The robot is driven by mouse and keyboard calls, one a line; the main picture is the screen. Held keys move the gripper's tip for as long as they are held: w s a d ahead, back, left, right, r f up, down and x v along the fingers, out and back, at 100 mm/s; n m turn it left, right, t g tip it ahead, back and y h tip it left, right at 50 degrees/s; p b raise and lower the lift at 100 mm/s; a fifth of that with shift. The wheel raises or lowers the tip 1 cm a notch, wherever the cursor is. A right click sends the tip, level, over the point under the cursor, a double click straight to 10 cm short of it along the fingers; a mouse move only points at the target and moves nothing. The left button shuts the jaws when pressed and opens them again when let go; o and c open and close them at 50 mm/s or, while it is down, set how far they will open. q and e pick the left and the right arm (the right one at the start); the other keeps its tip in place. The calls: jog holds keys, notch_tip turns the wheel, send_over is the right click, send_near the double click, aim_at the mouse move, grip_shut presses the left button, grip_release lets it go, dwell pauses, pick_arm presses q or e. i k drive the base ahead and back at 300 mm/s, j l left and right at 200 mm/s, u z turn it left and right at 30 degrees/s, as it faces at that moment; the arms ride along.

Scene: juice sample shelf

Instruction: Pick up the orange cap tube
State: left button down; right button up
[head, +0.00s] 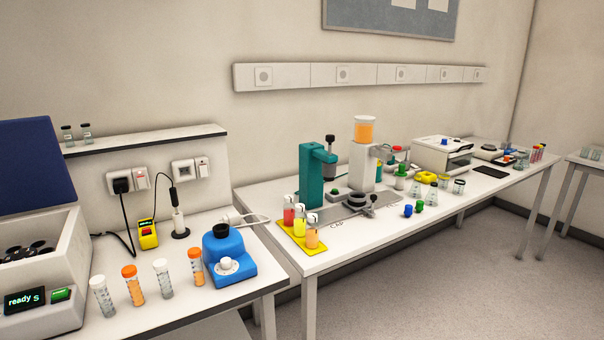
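Two tubes with orange caps stand upright on the near left table: one orange cap tube (134,287) and another orange cap tube (196,268) closer to the blue device. They alternate with two white cap tubes, one at the left end (103,297) and one between them (163,280). All stand apart from each other. Neither of my grippers shows in the head view.
A centrifuge-like machine (62,262) with a raised blue lid stands left of the tubes. A blue device (228,257) stands right of them. A yellow-black box (148,236) and cables lie behind. A gap separates this table from the long bench (376,236).

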aim_at(130, 273)
jog(key=u, duration=1.75)
